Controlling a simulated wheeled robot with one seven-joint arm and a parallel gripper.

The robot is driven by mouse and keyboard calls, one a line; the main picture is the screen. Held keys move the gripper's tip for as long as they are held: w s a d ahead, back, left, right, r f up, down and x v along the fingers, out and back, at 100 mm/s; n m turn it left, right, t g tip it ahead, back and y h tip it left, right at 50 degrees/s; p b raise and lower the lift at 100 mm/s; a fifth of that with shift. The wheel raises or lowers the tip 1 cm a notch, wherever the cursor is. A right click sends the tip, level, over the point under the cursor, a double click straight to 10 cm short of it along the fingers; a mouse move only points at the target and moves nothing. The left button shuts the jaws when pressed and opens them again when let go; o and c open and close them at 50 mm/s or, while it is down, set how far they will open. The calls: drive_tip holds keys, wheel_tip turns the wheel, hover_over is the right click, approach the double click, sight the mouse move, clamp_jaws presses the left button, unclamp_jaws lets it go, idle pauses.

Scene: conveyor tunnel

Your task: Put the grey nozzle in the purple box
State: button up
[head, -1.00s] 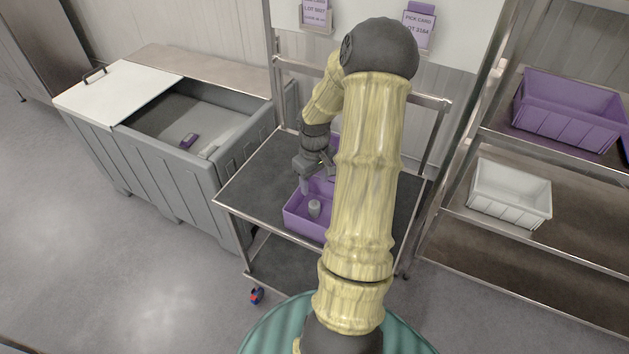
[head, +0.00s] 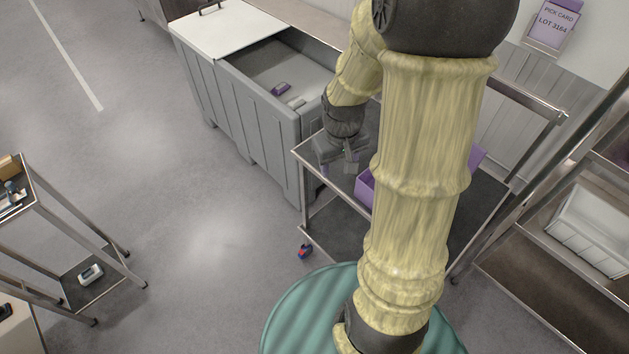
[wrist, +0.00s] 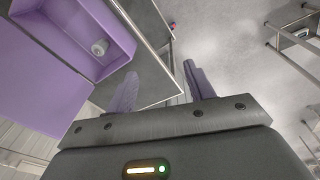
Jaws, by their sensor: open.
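The purple box (head: 365,187) stands on the cart and is mostly hidden by my arm in the head view. The nozzle is hidden in the head view now. My gripper (head: 338,165) is beside the box, over the cart's left edge. In the wrist view my gripper (wrist: 158,82) has its two fingers spread, with nothing between them.
The cart's dark top (head: 335,202) has a metal rim. A grey bin (head: 258,105) with a half-open white lid stands left of the cart. A shelf with a white bin (head: 592,225) is at the right. A small rack (head: 85,235) stands far left, with open floor between.

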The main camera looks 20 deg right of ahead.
drive_tip(key=s+a+r+t, duration=0.1)
drive_tip(key=s+a+r, duration=0.2)
drive_tip(key=s+a, duration=0.2)
drive_tip(key=a, duration=0.3)
drive_tip(key=shift+s+y, duration=0.25)
drive_tip(key=shift+y, duration=0.05)
drive_tip(key=shift+f, duration=0.2)
